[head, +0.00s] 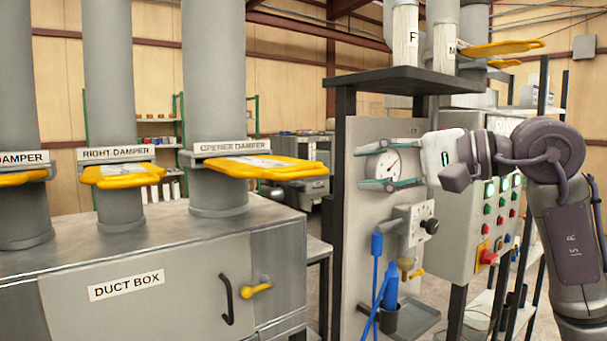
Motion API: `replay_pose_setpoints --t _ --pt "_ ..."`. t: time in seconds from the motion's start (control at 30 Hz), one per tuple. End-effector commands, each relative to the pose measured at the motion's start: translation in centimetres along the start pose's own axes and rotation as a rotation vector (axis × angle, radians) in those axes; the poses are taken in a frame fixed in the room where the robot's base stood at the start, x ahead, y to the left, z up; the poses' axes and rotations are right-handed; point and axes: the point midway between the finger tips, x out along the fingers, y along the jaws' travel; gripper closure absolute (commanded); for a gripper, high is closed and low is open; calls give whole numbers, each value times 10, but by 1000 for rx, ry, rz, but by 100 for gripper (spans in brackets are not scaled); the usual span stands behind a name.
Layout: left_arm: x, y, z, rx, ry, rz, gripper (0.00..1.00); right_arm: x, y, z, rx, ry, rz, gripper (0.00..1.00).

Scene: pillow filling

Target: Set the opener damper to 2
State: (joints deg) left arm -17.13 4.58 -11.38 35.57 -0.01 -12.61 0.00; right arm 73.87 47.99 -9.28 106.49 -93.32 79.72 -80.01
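The opener damper is a yellow slide plate (290,168) in a grey collar on a thick vertical pipe, at the middle of the head view. It sticks out to the right under the label OPENER DAMPER (232,147). A pale scale strip lies on its top, but its marks are too small to read. My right gripper (365,166) is open and empty, with its fingers pointing left, to the right of the plate and apart from it. In the picture its fingers frame a round dial gauge (384,166) on a grey panel. My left gripper is out of view.
The right damper's yellow plate (125,174) is to the left, with another damper at the left edge. The duct box (150,285) stands below. A valve block (413,222), blue hose (376,260) and button panel (480,235) are at right.

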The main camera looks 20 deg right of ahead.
Motion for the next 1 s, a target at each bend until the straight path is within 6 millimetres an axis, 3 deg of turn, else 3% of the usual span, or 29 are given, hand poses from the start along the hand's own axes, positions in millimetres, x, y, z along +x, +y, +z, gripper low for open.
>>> replay_pose_setpoints --t 0.3,0.5,0.7,0.97,1.0 --pt "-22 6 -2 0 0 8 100 69 -3 2 6 -8 1 63" --pt "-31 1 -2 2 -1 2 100 100 -2 1 7 -6 0 63" --pt "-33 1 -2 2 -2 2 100 113 -1 1 5 -5 -1 63" --pt "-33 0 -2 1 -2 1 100 114 0 1 5 -4 -1 63" --pt "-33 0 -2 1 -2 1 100 114 0 1 5 -4 -1 68"
